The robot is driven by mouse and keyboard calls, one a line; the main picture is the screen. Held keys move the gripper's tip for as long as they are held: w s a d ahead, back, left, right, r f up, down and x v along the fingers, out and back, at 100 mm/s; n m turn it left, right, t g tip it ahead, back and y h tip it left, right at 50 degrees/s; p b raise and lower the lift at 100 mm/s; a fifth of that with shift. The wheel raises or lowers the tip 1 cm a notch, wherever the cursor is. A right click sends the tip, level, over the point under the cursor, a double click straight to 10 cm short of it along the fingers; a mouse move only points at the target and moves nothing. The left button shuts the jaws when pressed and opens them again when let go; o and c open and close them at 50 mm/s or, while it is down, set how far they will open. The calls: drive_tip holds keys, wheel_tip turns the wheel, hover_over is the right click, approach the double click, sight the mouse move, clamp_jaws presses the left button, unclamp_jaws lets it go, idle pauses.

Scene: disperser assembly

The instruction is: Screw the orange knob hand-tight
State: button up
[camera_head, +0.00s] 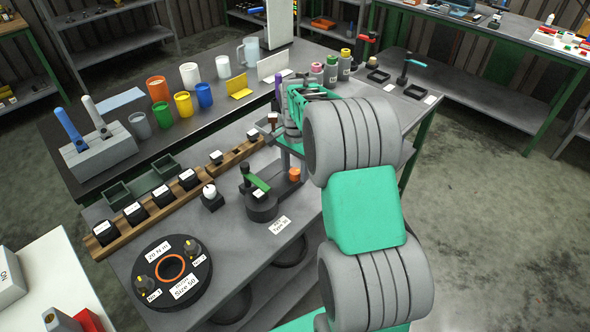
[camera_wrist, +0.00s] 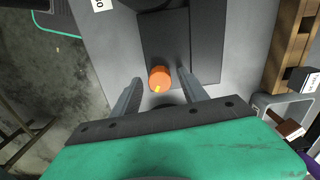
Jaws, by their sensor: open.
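The orange knob (camera_head: 295,174) sits at the right end of the dark disperser fixture (camera_head: 262,205), near the front bench's right side. In the wrist view the knob (camera_wrist: 159,78) is a short orange cylinder with a small yellow mark, against a dark grey plate (camera_wrist: 165,32). My gripper (camera_wrist: 161,79) is open, with one finger left of the knob and one right of it. Gaps show on both sides, and neither finger visibly touches it. In the head view my gripper is largely hidden by my arm, above the knob. The knob's thread is hidden.
A wooden rack (camera_head: 165,200) with black labelled blocks lies to the left. A round black fixture (camera_head: 172,272) stands front left. Cups and bottles occupy the back bench.

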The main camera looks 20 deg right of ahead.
sight(295, 172)
wheel_tip(295, 172, up, 7)
drive_tip(key=shift+r+b, duration=0.1)
drive_tip(key=shift+b, duration=0.3)
drive_tip(key=shift+r, duration=0.15)
drive_tip(key=shift+s+a+r, duration=0.15)
drive_tip(key=shift+r, duration=0.05)
drive_tip(key=s+a+n+t, duration=0.1)
drive_tip(key=s+a+n, duration=0.3)
drive_tip(key=s, duration=0.3)
drive_tip(key=s+a+n+t, duration=0.1)
drive_tip(key=s+a+n, duration=0.3)
drive_tip(key=s, duration=0.2)
drive_tip(key=s+a+r+n+t, duration=0.1)
drive_tip(key=s+a+n, duration=0.3)
drive_tip(key=s, duration=0.3)
drive_tip(key=shift+s+n, duration=0.3)
drive_tip(key=shift+n, duration=0.1)
